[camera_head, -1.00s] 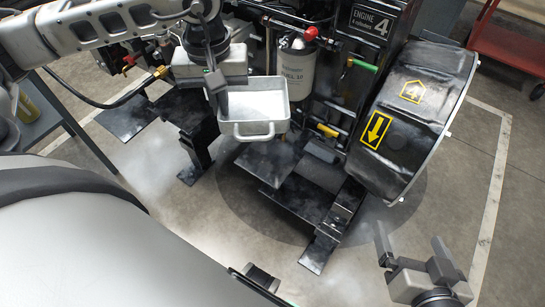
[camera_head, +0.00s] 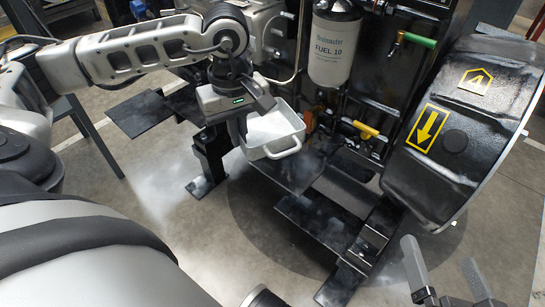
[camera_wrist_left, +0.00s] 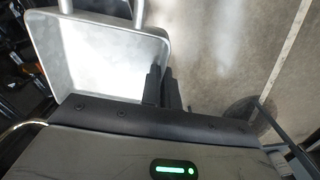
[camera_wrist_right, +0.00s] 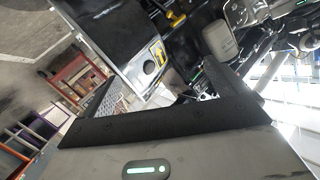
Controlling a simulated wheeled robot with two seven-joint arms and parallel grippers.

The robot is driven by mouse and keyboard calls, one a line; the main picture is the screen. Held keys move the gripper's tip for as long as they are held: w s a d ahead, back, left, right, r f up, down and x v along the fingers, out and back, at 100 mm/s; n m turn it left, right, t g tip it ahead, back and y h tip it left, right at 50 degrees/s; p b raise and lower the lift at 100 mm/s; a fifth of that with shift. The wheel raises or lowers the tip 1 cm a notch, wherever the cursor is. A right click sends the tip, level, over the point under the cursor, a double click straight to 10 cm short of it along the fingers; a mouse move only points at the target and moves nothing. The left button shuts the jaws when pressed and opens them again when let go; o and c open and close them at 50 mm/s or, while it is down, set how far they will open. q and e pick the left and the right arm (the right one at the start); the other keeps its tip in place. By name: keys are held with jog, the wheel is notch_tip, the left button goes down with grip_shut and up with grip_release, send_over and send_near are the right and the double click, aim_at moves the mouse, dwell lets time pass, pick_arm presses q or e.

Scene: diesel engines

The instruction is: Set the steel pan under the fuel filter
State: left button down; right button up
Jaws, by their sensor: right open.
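The steel pan (camera_head: 272,131) is a shallow, empty rectangular tray with a bar handle on its near side. It hangs in the air, below and to the left of the white fuel filter (camera_head: 335,48) marked FUEL 10 in the head view. My left gripper (camera_head: 238,128) is shut on the pan's side wall, partly hiding its left side. In the left wrist view, the pan (camera_wrist_left: 98,58) reaches left from the fingers (camera_wrist_left: 162,88). My right gripper (camera_head: 447,272) is open and empty at the lower right, away from the pan.
The black engine stand (camera_head: 325,215) has plates and feet below the filter. A yellow-handled part (camera_head: 366,130) and a green handle (camera_head: 418,40) stick out to the right of the filter. A bulky black cover with a yellow arrow (camera_head: 427,127) stands at the right. Floor at the front is open.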

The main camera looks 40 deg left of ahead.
pick_arm(q)
jog(key=b, duration=0.2)
send_over(270, 173)
jog(key=f, duration=0.5)
jog(key=shift+s+a+f, duration=0.2)
jog(key=shift+s+f, duration=0.05)
jog(key=shift+w+d+f+b, duration=0.15)
jog(key=shift+f+b, duration=0.15)
jog(key=shift+f, duration=0.3)
jog(key=shift+w+d+f+b, duration=0.15)
jog(key=shift+f+b, duration=0.1)
jog(key=shift+f, duration=0.3)
jog(key=shift+f+b, duration=0.45)
jog(key=shift+f, duration=0.45)
pick_arm(e)
jog(key=r+t, duration=0.1)
jog(key=w+r+y, duration=0.1)
jog(key=r+n+t, duration=0.1)
jog(key=shift+w+d+r+t+y, duration=0.1)
jog(key=shift+w+r+t+y, duration=0.2)
jog(key=shift+w+r, duration=0.1)
pick_arm(q)
jog(key=c, duration=1.7)
grip_release()
pick_arm(e)
jog(key=shift+r, duration=0.2)
